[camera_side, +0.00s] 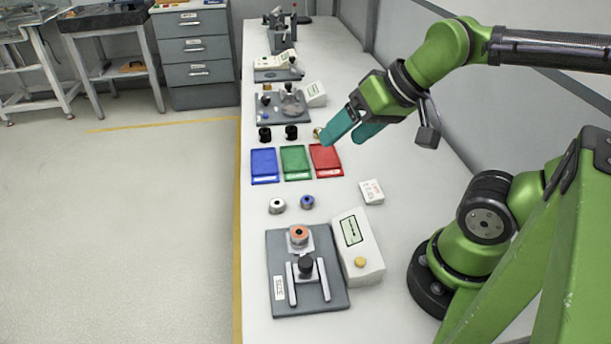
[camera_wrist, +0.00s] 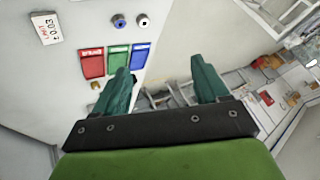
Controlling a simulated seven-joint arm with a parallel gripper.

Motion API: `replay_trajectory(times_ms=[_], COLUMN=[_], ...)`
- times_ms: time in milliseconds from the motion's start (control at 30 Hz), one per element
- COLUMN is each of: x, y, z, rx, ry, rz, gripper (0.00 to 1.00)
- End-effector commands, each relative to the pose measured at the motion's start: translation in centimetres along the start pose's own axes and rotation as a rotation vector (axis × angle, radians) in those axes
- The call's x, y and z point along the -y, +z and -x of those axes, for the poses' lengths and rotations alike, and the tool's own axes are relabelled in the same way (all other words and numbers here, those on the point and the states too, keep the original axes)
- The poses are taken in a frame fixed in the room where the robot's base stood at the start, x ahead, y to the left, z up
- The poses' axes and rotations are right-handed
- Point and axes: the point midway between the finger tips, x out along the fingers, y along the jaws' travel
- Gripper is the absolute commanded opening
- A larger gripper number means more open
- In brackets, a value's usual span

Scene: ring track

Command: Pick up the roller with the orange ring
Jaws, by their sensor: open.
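The roller with the orange ring (camera_side: 298,234) stands on the near grey fixture (camera_side: 331,291), just behind a black knob, in the side view. It does not show in the wrist view. My gripper (camera_side: 347,134) is open and empty, with its teal fingers above the area by the red tray, well behind and above the orange-ringed roller. The two separated fingers also show in the wrist view (camera_wrist: 160,70), with nothing between them.
A roller with a blue ring (camera_side: 307,202) and a pale-ringed roller (camera_side: 277,206) stand apart on the bench. Blue (camera_side: 264,165), green (camera_side: 295,162) and red trays (camera_side: 326,159) lie beyond. A display box (camera_side: 362,254) flanks the near fixture. Small black parts (camera_side: 291,132) stand behind the trays.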

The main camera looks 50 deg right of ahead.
Motion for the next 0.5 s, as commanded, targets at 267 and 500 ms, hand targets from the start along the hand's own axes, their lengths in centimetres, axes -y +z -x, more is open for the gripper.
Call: replay_trajectory(times_ms=[267,500], x=[0.1,1.4], y=[0.1,-0.1], z=[-1.7,-5.2], rx=[0.069,0.293], ry=[0.036,0.078], rz=[0.016,0.585], gripper=[0.74,0.74])
